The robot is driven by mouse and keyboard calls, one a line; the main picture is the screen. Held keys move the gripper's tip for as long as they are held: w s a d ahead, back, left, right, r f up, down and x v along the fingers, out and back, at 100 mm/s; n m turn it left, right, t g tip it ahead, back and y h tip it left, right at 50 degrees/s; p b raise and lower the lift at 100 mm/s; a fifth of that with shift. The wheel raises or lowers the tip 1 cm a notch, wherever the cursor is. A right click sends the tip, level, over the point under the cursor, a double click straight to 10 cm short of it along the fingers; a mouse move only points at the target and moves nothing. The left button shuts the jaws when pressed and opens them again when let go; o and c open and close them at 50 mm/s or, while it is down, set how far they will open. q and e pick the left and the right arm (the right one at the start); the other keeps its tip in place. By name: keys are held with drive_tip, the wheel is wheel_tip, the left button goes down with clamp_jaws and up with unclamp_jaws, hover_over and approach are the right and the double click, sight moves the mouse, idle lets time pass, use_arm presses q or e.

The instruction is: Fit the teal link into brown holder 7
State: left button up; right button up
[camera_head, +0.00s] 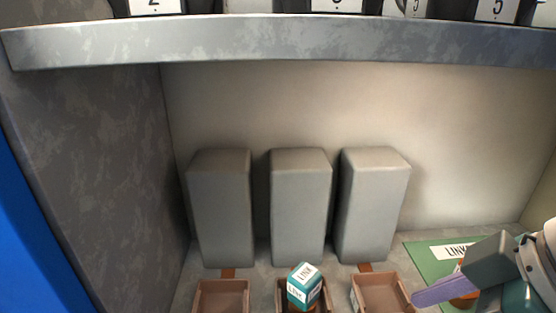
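A teal link (304,287) with white LINK labels is at the middle brown holder (283,290), at the bottom of the view. It is turned with a corner toward me and rises above the holder's rim. An orange-brown part shows under it; how deep it sits is cut off by the frame edge. No holder number is readable. My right gripper (445,290) is at the lower right, to the right of the holders and over the green mat, apart from the link. One purple finger shows; its opening is hidden. My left gripper is out of view.
Brown holders stand left (222,288) and right (381,288) of the middle one, appearing empty. Three grey blocks (301,205) stand behind them. A green mat (422,255) labelled LINKS lies at right, with orange-brown and teal parts near my gripper. A grey shelf (280,40) crosses above.

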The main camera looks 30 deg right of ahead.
drive_tip(key=w+a+t, duration=0.1)
drive_tip(key=w+a, duration=0.2)
drive_tip(key=a, duration=0.3)
drive_tip(key=shift+s+a+f+m+g+h, duration=0.1)
drive_tip(key=shift+s+f+m+g+h, duration=0.1)
drive_tip(key=shift+s+g, duration=0.5)
drive_tip(key=shift+s+a+f+m+g+h, duration=0.1)
drive_tip(key=shift+s+f+g+h, duration=0.2)
drive_tip(key=shift+s, duration=0.7)
drive_tip(key=shift+s+a+f+m+g+h, duration=0.1)
drive_tip(key=shift+s+f+g, duration=0.05)
drive_tip(key=shift+s+g, duration=0.6)
drive_tip(key=shift+s, duration=0.1)
